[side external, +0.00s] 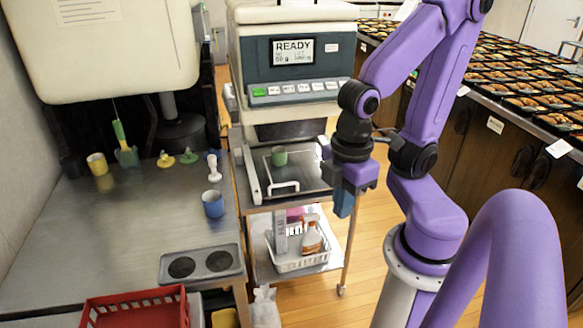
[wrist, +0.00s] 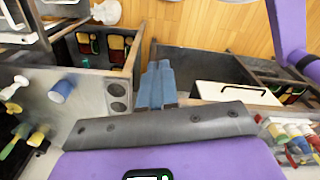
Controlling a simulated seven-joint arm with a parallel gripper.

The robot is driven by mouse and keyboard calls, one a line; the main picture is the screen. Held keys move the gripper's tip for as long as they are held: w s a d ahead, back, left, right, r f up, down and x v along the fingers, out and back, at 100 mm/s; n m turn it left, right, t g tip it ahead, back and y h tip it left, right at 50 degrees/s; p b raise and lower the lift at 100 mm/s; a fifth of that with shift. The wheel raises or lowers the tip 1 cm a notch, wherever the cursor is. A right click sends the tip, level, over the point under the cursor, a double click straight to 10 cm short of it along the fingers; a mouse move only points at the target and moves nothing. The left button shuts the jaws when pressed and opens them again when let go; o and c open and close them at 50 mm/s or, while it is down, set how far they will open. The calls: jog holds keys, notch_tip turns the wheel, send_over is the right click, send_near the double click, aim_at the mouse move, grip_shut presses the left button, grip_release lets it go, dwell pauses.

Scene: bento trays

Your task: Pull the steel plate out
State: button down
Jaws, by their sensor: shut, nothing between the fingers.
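The steel plate (side external: 309,178) lies under the grey and cream machine on its cart, with a pale bar handle (side external: 283,187) at its front edge. In the wrist view the fingers (wrist: 157,82) are shut together and hold nothing. A metal part with a pale bar shows at the upper left of the wrist view, cut off by the frame edge.
The machine (side external: 305,60) reads READY above the plate. Left is a steel counter (side external: 120,235) with a blue cup (side external: 213,204), a yellow cup (side external: 97,164) and a red crate (side external: 140,300). A white basket (side external: 300,262) with a spray bottle (side external: 311,238) sits on the lower shelf. Bento trays fill the right counter.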

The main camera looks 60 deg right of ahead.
jog(key=c, duration=1.4)
grip_release()
jog(key=shift+c, duration=0.2)
jog(key=o, duration=0.3)
jog(key=shift+w+a, duration=0.15)
jog(key=shift+w, duration=0.25)
jog(key=w+d+f+m+h, duration=0.2)
jog(key=w+h, duration=0.1)
jog(key=w, duration=2)
jog(key=m+g+h, duration=0.2)
send_near(277, 185)
jog(key=x, duration=0.7)
jog(key=shift+d+f, duration=0.2)
jog(key=shift+f, duration=0.1)
